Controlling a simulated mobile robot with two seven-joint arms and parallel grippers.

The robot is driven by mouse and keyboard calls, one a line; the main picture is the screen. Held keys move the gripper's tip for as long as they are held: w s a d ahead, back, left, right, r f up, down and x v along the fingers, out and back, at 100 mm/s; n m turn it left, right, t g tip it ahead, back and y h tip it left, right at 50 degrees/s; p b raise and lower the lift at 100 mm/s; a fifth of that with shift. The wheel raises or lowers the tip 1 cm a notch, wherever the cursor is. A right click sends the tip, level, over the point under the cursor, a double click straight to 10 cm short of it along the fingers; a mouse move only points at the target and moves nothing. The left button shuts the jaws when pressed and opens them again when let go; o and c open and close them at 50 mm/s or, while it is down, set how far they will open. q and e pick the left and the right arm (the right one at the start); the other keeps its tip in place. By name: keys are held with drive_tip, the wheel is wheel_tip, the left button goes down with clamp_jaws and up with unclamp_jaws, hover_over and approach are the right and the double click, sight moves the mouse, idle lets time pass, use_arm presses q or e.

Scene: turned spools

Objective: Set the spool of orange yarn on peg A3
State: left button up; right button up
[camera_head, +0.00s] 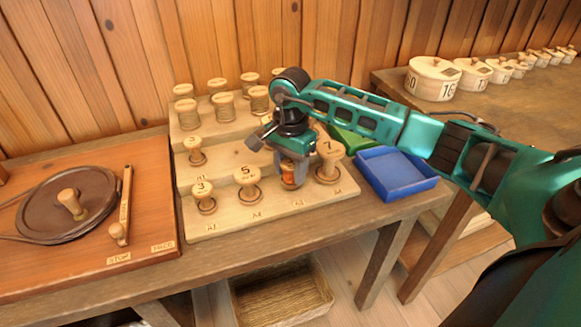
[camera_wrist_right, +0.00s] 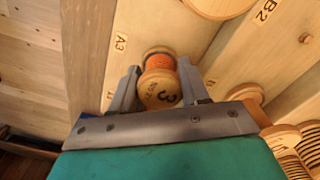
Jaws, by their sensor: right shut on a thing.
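The spool of orange yarn (camera_head: 288,182) is between the fingers of my right gripper (camera_head: 293,170), in the front row of the stepped wooden rack (camera_head: 300,208). The label A3 (camera_wrist_right: 119,45) is close beside the spool. Peg A3 itself is hidden, and I cannot tell whether the spool touches the step. My left gripper is not in view.
Spool 5 (camera_head: 247,180) stands left of the held spool and larger spool 7 (camera_head: 329,158) close on its right. More spools fill the back row. A blue tray (camera_head: 396,172) sits to the right.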

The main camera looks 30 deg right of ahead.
drive_tip(key=shift+f+b, duration=0.6)
idle(0.6)
drive_tip(key=o, duration=0.8)
drive_tip(key=shift+c, duration=0.2)
